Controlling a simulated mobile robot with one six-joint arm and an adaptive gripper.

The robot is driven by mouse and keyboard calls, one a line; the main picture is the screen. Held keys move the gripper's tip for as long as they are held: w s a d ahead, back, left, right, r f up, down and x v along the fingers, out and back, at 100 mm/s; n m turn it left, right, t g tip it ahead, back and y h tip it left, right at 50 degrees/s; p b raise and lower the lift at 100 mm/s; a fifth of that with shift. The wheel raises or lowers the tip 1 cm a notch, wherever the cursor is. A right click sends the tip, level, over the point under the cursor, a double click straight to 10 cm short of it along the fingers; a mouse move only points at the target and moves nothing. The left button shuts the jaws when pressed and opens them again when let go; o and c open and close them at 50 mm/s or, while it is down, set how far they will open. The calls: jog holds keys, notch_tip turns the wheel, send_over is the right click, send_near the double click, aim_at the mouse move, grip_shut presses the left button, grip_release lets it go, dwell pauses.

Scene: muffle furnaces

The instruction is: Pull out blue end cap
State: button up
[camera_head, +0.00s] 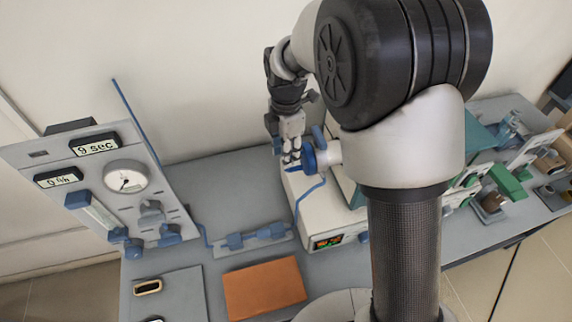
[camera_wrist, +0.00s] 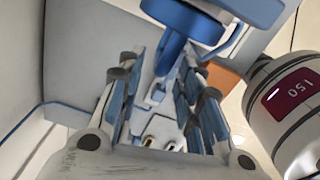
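The blue end cap (camera_head: 308,158) sits on the end of the white tube (camera_head: 326,153) at the furnace in the head view. My gripper (camera_head: 291,156) points down just left of the cap, close to it. In the wrist view, the blue cap (camera_wrist: 190,20) is at the top centre, past the fingertips. The two fingers of my gripper (camera_wrist: 163,68) stand apart there. A narrow blue part (camera_wrist: 170,52) reaches down from the cap into the gap between them. I cannot tell whether either finger touches it.
The white furnace unit (camera_head: 330,215) with a lit display stands below the cap. A blue hose (camera_head: 303,198) runs down its left side. A gauge panel (camera_head: 110,190) stands at left, and an orange block (camera_head: 263,288) lies in front. More equipment (camera_head: 495,195) fills the bench at right.

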jog(key=shift+f+b, duration=0.45)
jog(key=shift+f, duration=1.9)
jog(key=shift+r, duration=0.1)
grip_shut()
